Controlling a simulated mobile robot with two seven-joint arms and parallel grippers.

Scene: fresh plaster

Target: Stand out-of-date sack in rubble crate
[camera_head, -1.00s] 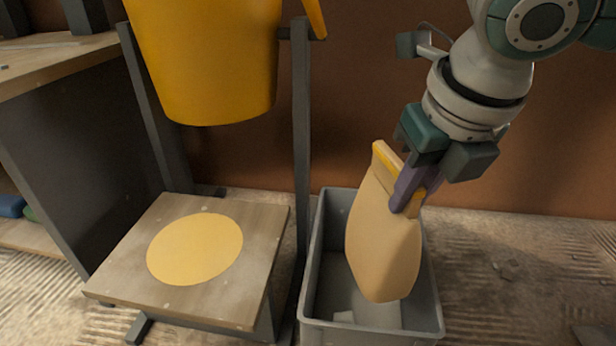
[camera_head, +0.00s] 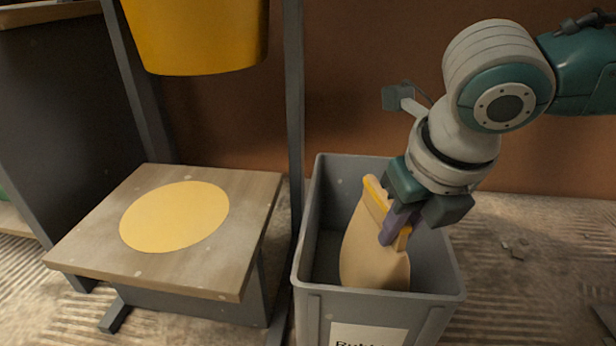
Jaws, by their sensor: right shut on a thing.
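The tan sack (camera_head: 368,250) with a yellow top edge is partly inside the grey rubble crate (camera_head: 308,225), slightly tilted. Its lower end is hidden behind the crate's front wall, so I cannot tell whether it touches the floor of the crate. A white label with partly cut-off lettering (camera_head: 366,336) shows on the crate's front. My left gripper is not in view.
A low wooden stand (camera_head: 250,200) with a round yellow disc (camera_head: 175,216) on top is left of the crate. A yellow bucket (camera_head: 197,35) hangs above it, beside a dark upright post (camera_head: 294,110). Bare floor with small debris (camera_head: 514,248) lies to the right.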

